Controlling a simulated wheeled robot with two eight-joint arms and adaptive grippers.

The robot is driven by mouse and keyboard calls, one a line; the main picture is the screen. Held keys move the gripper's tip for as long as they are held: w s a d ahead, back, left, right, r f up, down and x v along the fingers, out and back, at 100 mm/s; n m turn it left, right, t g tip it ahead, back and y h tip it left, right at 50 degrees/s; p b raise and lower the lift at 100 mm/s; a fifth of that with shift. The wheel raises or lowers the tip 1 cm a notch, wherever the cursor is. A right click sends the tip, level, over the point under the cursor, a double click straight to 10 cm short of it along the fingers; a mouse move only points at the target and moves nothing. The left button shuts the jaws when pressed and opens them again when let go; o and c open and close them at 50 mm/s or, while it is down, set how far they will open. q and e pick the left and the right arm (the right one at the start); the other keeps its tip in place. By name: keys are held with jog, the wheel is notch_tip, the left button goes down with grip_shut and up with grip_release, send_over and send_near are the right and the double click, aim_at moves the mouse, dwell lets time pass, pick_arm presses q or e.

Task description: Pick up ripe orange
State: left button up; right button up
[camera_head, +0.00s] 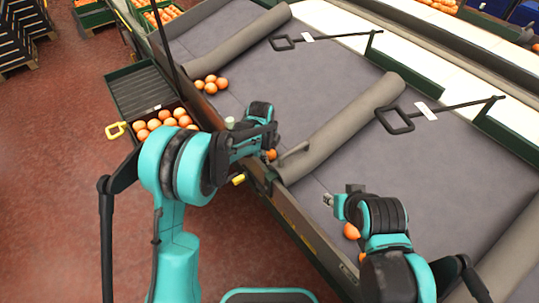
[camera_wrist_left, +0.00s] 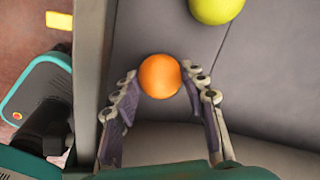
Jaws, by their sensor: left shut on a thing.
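In the left wrist view an orange fruit (camera_wrist_left: 160,76) sits between the fingertips of my left gripper (camera_wrist_left: 158,92), which is shut on it. A yellow-green fruit (camera_wrist_left: 217,8) lies just beyond on the grey surface. In the head view an orange (camera_head: 271,154) shows beside my left arm near the sorting table's edge; the arm hides most of the left fingers. My right gripper (camera_head: 330,200) is over the table at right, and its finger opening is too small to judge. Oranges (camera_head: 351,231) show beside the right arm.
The grey sorting table (camera_head: 320,100) has rolled padded dividers (camera_head: 345,125) and a raised front edge. Several oranges (camera_head: 210,84) lie against that edge further up. The table's middle is clear.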

aim_at(270, 152)
pick_arm(q)
jog(key=shift+r, duration=0.1)
jog(key=p+v, duration=0.1)
jog(key=v, duration=0.2)
jog(key=w+p+v, duration=0.1)
jog(key=v, duration=0.2)
jog(key=w+d+p+v, duration=0.1)
jog(key=p+v, duration=0.1)
jog(key=v, duration=0.1)
jog(key=shift+s+r, duration=0.1)
jog(key=shift+r, duration=0.45)
jog(key=s+d+r+p, duration=0.5)
jog(key=s+r, duration=0.2)
jog(key=s+d+f+b, duration=0.3)
jog(key=s+d+f, duration=0.1)
jog(key=s+d, duration=0.4)
jog(key=shift+s+d+f, duration=0.2)
jog(key=shift+s+d, duration=0.05)
jog(key=shift+s, duration=0.85)
jog(key=shift+w+b, duration=0.2)
jog(key=shift+b, duration=0.1)
jog(key=shift+f, duration=0.1)
